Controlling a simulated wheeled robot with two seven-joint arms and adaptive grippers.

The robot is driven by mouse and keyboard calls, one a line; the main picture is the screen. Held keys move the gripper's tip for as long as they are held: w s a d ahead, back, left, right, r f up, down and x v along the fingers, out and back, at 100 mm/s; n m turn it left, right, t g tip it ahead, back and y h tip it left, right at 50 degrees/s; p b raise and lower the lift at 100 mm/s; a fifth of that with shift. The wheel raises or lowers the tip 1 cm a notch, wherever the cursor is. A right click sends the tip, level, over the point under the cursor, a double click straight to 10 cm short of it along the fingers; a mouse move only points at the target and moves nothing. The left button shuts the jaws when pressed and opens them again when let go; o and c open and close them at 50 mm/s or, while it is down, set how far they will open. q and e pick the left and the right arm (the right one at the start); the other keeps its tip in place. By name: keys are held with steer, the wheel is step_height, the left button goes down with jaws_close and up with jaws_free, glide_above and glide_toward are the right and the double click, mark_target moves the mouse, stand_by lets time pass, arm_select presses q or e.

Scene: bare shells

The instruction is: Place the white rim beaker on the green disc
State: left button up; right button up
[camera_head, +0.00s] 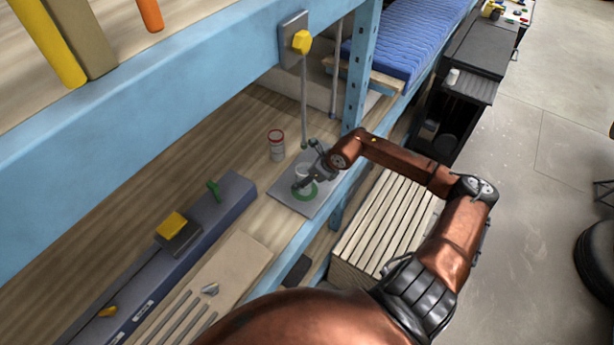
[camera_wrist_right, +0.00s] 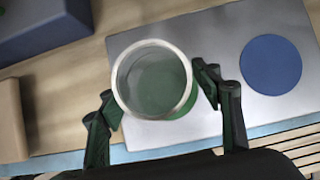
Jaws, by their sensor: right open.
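The white rim beaker (camera_wrist_right: 152,48) is seen from above in the right wrist view, with a pale rim and a greenish see-through inside. It sits over the green disc (camera_wrist_right: 187,108), most of which it hides. In the head view the beaker (camera_head: 301,169) is partly covered by my gripper, and the green disc (camera_head: 309,196) shows below it. My right gripper (camera_wrist_right: 160,105) is open, with one finger on each side of the beaker; it also shows in the head view (camera_head: 306,182). Whether the beaker's base touches the disc is hidden. My left gripper is not in view.
A grey plate (camera_wrist_right: 219,123) lies under the disc and also bears a blue disc (camera_wrist_right: 270,65). A thin grey post (camera_head: 304,100) and a blue upright (camera_head: 358,70) rise nearby. A blue-grey rail (camera_head: 232,197) lies left.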

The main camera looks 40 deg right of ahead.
steer(key=b+v, duration=0.1)
steer(key=v, duration=1.1)
steer(key=shift+r, duration=0.2)
steer(key=shift+w, duration=0.1)
steer(key=shift+f, duration=0.1)
stand_by(1.0)
